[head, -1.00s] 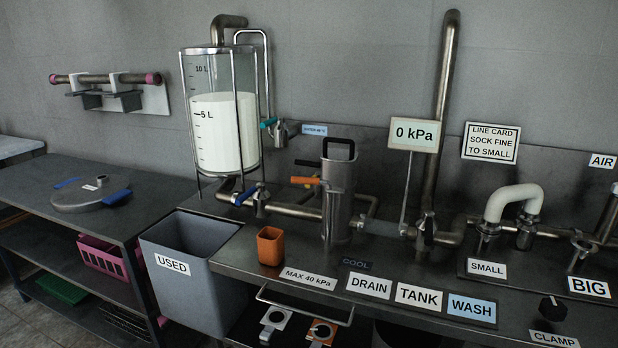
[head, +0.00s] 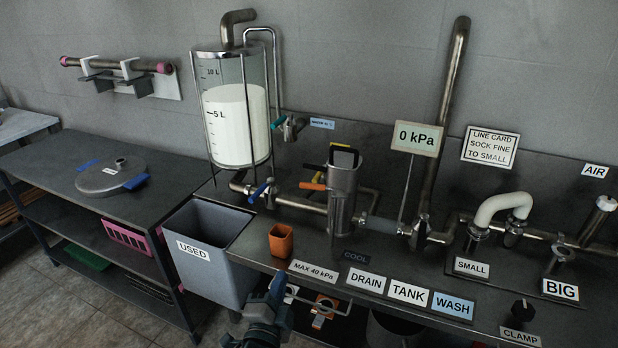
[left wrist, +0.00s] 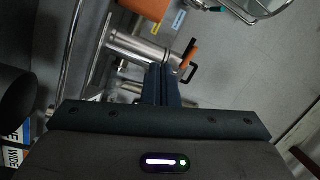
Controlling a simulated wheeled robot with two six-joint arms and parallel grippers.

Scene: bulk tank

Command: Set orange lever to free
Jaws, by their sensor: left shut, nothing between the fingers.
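The orange lever (head: 312,186) sits on the pipework just left of the upright steel filter cylinder (head: 342,200), pointing left. It also shows in the left wrist view as an orange handle (left wrist: 190,49) beside the steel cylinder, beyond my fingertips. My left gripper (head: 278,281) is at the bottom of the head view, in front of the bench edge, below and left of the lever. It is clear of the lever. Its dark fingers (left wrist: 161,70) are together and empty in the left wrist view. My right gripper is not in view.
An orange cup (head: 281,240) stands on the bench between my left gripper and the pipes. A blue lever (head: 259,191) and a black handle (head: 313,167) are close to the orange one. The grey USED bin (head: 207,262) is left of my gripper. A rail runs along the bench front.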

